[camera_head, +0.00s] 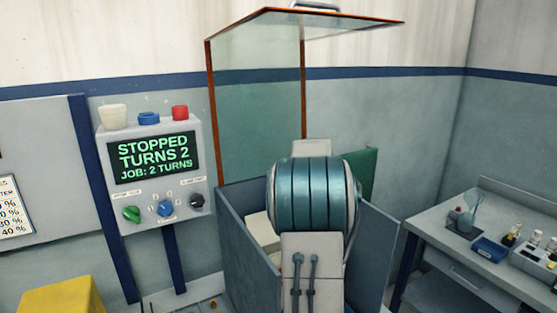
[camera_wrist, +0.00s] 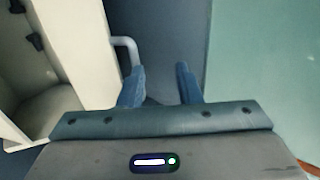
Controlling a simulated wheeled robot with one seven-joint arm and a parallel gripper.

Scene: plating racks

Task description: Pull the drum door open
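The machine (camera_head: 375,262) is a blue-grey open-topped cabinet in the middle of the head view. Inside it, a green panel (camera_head: 368,172) shows beside a large teal ribbed cylinder, which seems to be part of my arm and covers much of the inside. In the wrist view a smooth green surface (camera_wrist: 265,70) fills the right side. A pale bar handle (camera_wrist: 131,48) sticks out from a cream part (camera_wrist: 75,45) at left. I cannot tell which of these is the drum door. My gripper (camera_wrist: 160,84) is open, its two blue fingers apart with nothing between them. The handle lies ahead of the left finger.
A glass hood (camera_head: 255,110) with an orange frame stands raised over the cabinet. A control box (camera_head: 152,165) at left reads "STOPPED, TURNS 2, JOB: 2 TURNS". A bench (camera_head: 450,240) with bottles is at right. A yellow box (camera_head: 60,297) is at lower left.

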